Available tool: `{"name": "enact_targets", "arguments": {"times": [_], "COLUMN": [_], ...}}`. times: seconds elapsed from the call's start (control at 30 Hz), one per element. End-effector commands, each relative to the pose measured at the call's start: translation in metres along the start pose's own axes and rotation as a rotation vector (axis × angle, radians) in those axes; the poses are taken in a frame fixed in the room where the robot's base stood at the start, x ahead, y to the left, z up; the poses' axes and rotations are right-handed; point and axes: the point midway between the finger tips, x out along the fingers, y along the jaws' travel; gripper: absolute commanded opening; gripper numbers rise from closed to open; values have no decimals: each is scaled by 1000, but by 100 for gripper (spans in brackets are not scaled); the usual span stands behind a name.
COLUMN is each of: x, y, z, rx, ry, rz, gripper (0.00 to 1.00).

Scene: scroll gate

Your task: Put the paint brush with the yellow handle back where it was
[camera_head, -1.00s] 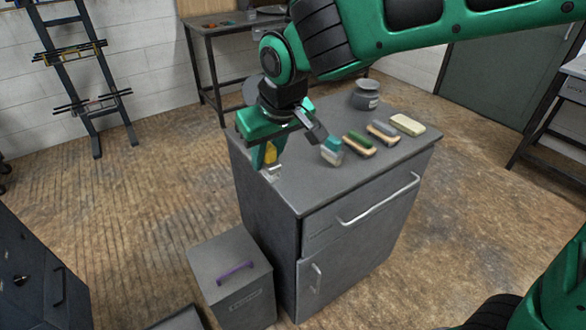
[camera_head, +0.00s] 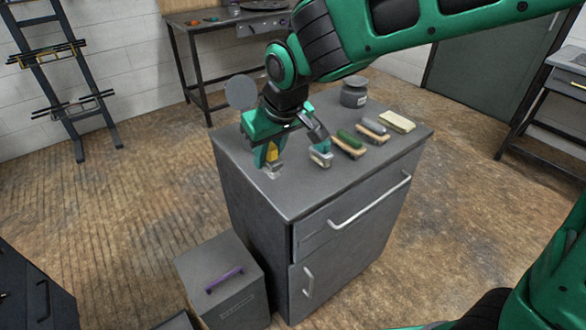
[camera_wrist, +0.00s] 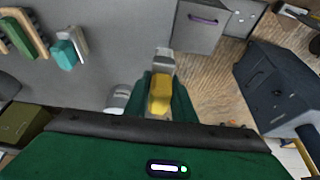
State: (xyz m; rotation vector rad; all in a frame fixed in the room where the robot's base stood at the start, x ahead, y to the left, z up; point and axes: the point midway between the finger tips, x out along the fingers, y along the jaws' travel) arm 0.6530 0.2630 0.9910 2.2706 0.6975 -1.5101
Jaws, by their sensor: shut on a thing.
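My gripper (camera_head: 266,156) is shut on the paint brush with the yellow handle (camera_head: 273,153), over the left part of the grey cabinet top (camera_head: 310,190). In the wrist view the yellow handle (camera_wrist: 160,92) sits between my green fingers, and the brush's pale grey end (camera_wrist: 164,62) points away from the gripper. In the head view this end (camera_head: 272,170) hangs down close to the cabinet top; I cannot tell whether it touches.
A teal-and-pale brush (camera_head: 320,158), a green brush (camera_head: 349,140), a grey brush (camera_head: 373,130) and a cream block (camera_head: 397,121) lie in a row to the right. A grey jar (camera_head: 354,92) stands behind. A purple-handled box (camera_head: 222,280) stands on the floor.

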Motion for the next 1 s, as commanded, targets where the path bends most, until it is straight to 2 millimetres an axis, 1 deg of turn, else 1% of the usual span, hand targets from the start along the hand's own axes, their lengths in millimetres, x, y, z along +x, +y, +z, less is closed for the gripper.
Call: {"name": "enact_targets", "arguments": {"times": [0.03, 0.2, 0.3, 0.4, 0.57, 0.7, 0.8, 1.0], "x": [7, 29, 38, 44, 52, 70, 80, 84], "y": [10, 42, 57, 66, 70, 70, 70, 70], "z": [1, 1, 1, 0, 3, 11, 14, 16], "rx": [4, 5, 3, 1, 0, 0, 0, 0], "ry": [-3, -3, -3, 0, -2, -3, -1, 1], "rz": [1, 1, 0, 0, -1, -1, 0, 0], "gripper": [2, 2, 2, 2, 2, 2, 2, 2]}}
